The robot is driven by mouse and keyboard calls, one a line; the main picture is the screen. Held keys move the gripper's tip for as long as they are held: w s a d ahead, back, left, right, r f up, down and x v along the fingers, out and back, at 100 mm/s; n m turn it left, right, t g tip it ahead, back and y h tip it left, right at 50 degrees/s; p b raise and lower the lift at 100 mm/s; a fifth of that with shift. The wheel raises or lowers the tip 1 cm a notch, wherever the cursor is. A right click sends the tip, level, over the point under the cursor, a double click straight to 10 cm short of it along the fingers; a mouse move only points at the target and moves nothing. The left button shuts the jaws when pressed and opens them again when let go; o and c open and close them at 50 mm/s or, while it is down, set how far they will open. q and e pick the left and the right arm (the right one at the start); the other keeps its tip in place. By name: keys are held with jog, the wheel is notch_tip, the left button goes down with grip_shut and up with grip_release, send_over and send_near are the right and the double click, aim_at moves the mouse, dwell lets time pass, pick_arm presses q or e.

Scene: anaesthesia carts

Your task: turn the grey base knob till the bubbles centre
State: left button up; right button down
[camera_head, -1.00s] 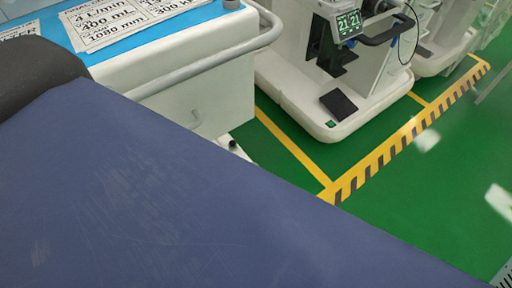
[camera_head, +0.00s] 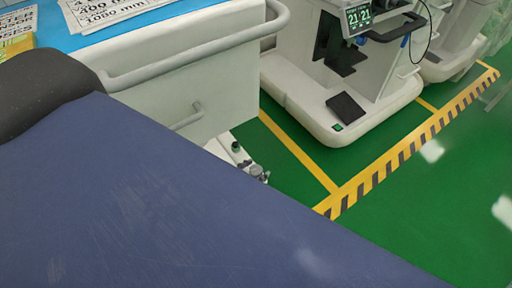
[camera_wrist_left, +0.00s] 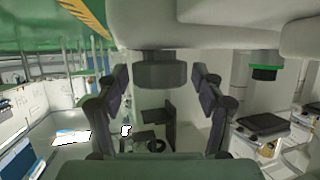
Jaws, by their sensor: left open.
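In the left wrist view my left gripper (camera_wrist_left: 160,80) is open, with one dark finger on the left and one on the right. A dark grey cylinder (camera_wrist_left: 160,70) lies between the fingertips, below a pale surface; it looks like the grey base knob. Gaps show on both sides of it, so the fingers seem apart from it. In the head view a white base part (camera_head: 226,146) with small dark and grey fittings (camera_head: 254,170) shows below the cart. I cannot tell which of these is a knob. No bubbles can be made out. My right gripper is not in view.
A cart with a blue top, white side and pale rail (camera_head: 190,57) stands at upper left. A white machine (camera_head: 320,118) with a green-digit screen (camera_head: 359,17) stands behind on the green floor. A yellow-black strip (camera_head: 400,150) crosses clear floor at right.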

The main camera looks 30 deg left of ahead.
pick_arm(q)
jog(key=c, duration=1.2)
jog(key=shift+o, duration=0.2)
jog(key=shift+d, duration=0.1)
jog(key=shift+w+n+y, duration=0.1)
jog(key=shift+n+y, duration=0.9)
jog(key=shift+y, duration=0.2)
jog(key=shift+n+y, duration=1.1)
jog(key=shift+y, duration=0.1)
